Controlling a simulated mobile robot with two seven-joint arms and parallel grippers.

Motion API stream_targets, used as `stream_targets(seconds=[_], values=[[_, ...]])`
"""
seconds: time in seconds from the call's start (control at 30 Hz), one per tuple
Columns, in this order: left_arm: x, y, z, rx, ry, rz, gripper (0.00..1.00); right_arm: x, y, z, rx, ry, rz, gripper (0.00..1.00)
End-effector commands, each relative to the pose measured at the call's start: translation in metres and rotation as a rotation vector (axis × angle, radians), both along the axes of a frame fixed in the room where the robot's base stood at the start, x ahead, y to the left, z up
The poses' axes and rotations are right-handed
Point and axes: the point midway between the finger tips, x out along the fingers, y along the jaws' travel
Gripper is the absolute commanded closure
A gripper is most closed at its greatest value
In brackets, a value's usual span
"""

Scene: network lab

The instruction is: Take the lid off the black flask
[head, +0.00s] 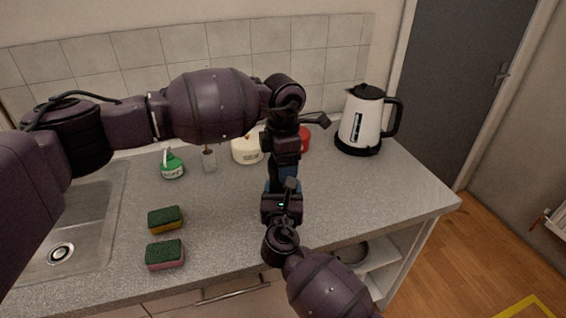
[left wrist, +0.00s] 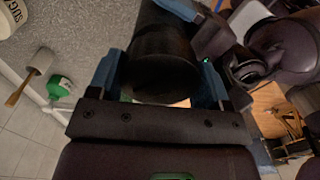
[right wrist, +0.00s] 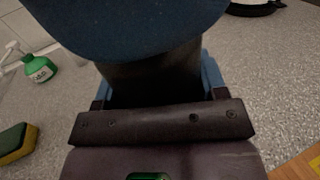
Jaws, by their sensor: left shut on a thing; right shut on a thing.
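The black flask (right wrist: 150,84) shows in the right wrist view as a dark cylinder between the blue fingers of my right gripper (right wrist: 155,90), which is shut on it. In the left wrist view the dark round lid end (left wrist: 160,68) sits between the blue fingers of my left gripper (left wrist: 165,80), which is shut on it. In the head view my left gripper (head: 284,172) comes down from above and my right gripper (head: 284,190) reaches in from the front, just below it. Together they hide most of the flask there. I cannot see a gap between lid and flask.
A white kettle (head: 361,122) stands at the back right. Two sponges (head: 165,219) (head: 164,255) lie beside the sink (head: 62,235).

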Motion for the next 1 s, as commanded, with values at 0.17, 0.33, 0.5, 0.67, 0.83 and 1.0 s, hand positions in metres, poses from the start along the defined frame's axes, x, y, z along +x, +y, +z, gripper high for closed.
stream_targets(seconds=[0.17, 0.33, 0.5, 0.67, 0.83, 1.0], values=[[0.0001, 0.0002, 0.0004, 0.0, 0.0, 0.255, 0.57, 0.0001, -0.0006, -0.0006, 0.0, 0.001, -0.001, 1.0], [0.0001, 0.0001, 0.0005, 0.0, 0.0, 0.503, 0.57, 0.0001, -0.0006, -0.0006, 0.0, 0.001, -0.001, 1.0], [0.0001, 0.0, 0.0007, 0.0, 0.0, 0.75, 0.57, 0.0001, -0.0006, -0.0007, 0.0, 0.001, -0.001, 1.0], [0.0, 0.0, 0.0008, 0.0, 0.0, 0.984, 0.57, 0.0001, -0.0006, -0.0007, 0.0, 0.001, -0.001, 1.0], [0.0, -0.0001, 0.0009, 0.0, 0.0, 1.232, 0.57, 0.0001, -0.0006, -0.0007, 0.0, 0.001, -0.001, 1.0], [0.0, -0.0002, 0.0011, 0.0, 0.0, 1.48, 0.57, 0.0001, -0.0006, -0.0007, 0.0, 0.001, -0.001, 1.0]])
